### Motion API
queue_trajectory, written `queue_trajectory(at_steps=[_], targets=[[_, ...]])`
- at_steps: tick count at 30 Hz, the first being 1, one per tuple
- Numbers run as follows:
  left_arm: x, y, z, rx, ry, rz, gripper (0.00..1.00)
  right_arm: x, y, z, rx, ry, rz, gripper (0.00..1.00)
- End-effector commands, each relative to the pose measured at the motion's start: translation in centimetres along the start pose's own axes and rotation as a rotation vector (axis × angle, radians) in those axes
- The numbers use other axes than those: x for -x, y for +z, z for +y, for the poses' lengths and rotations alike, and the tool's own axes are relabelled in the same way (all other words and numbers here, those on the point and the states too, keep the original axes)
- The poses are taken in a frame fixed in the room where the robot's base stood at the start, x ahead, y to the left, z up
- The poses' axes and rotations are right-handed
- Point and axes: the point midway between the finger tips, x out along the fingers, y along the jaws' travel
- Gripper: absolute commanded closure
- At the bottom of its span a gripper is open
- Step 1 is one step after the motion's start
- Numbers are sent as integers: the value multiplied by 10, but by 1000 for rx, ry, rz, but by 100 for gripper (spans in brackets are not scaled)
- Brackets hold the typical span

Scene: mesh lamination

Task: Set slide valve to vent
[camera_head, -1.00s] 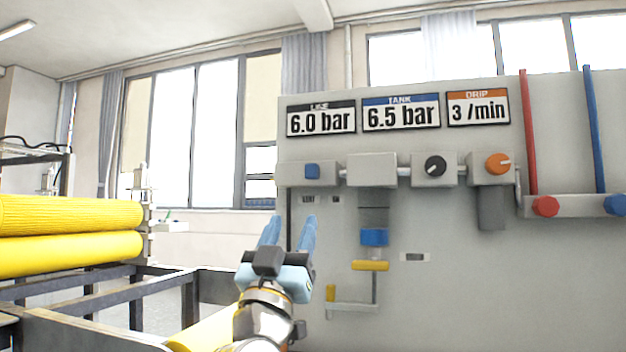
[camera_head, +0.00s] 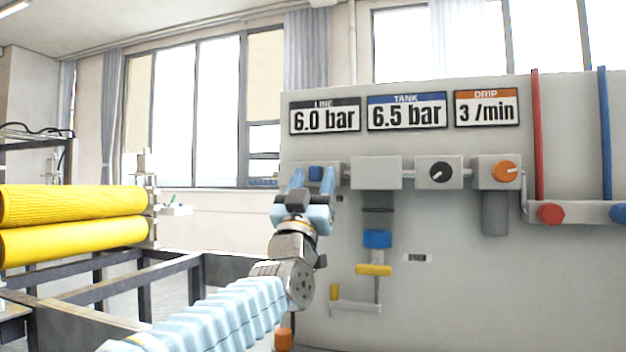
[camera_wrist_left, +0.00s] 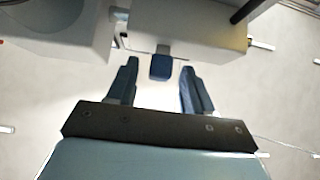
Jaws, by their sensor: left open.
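The slide valve is a grey block (camera_head: 340,172) at the left end of the panel's row of fittings, with a blue square slider (camera_head: 316,173) on its face. In the left wrist view the blue slider (camera_wrist_left: 160,67) sticks out below the grey block (camera_wrist_left: 190,28). My left gripper (camera_head: 311,180) is open and empty in front of this block, its blue fingers pointing at it. In the wrist view the slider lies ahead of the gap between the fingertips (camera_wrist_left: 158,75). The labels under the valve are hidden behind my gripper. My right gripper is not in view.
The grey panel (camera_head: 450,300) carries a black knob (camera_head: 440,172), an orange knob (camera_head: 504,172), and red (camera_head: 550,214) and blue (camera_head: 619,214) round handles. Below are a blue collar (camera_head: 377,239) and a yellow lever (camera_head: 374,270). Yellow rollers (camera_head: 75,207) stand at the left.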

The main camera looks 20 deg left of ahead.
Motion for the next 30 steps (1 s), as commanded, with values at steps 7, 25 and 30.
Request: queue_trajectory(at_steps=[7, 25, 30], targets=[[0, 0, 0, 1, 0, 0, 83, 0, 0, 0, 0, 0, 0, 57], [2, 2, -43, -3, -8, 4, 100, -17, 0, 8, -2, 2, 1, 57], [1, 0, -64, -1, -4, 2, 100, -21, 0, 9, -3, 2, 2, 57]])
